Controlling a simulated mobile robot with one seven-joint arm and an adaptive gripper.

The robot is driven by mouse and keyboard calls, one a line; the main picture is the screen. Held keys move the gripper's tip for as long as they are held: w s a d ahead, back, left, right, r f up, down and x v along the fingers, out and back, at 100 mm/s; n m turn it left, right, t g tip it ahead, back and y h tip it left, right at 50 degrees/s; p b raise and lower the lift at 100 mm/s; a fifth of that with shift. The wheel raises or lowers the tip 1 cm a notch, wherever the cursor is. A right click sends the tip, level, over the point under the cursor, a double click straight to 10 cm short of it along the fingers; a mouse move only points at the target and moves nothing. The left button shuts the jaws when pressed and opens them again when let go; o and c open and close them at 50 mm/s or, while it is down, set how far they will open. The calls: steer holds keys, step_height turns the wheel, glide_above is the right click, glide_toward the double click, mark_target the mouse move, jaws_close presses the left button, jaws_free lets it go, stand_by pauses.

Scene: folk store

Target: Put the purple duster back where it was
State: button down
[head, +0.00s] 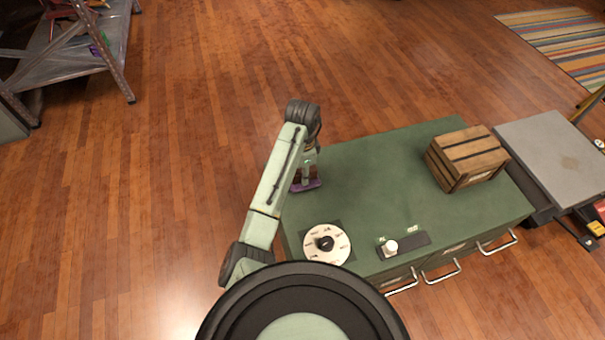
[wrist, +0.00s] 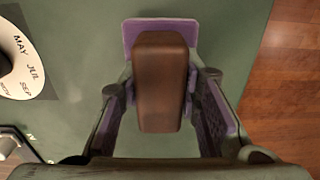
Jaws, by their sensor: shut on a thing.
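The purple duster (head: 306,186) is at the left edge of the green cabinet top in the head view. In the wrist view its brown block-shaped handle (wrist: 160,85) lies between the two fingers, with its flat purple part (wrist: 135,38) behind. My gripper (wrist: 160,100) is shut on the handle, one finger on each side. In the head view my gripper (head: 307,172) points down, partly hidden by my arm. I cannot tell whether the duster touches the top or hangs just above it.
The green cabinet (head: 375,185) carries a round month dial (head: 340,245), a small knob on a dark plate (head: 415,240) and a wooden crate (head: 468,165). Its middle is clear. A grey platform (head: 550,150) stands to the right. A metal shelf (head: 75,60) stands at upper left across open floor.

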steer(key=shift+f, duration=0.45)
steer(key=shift+f, duration=0.15)
steer(key=c, duration=1.2)
jaws_free()
step_height(320, 180, up, 12)
steer(key=p, duration=0.4)
steer(key=shift+r, duration=0.2)
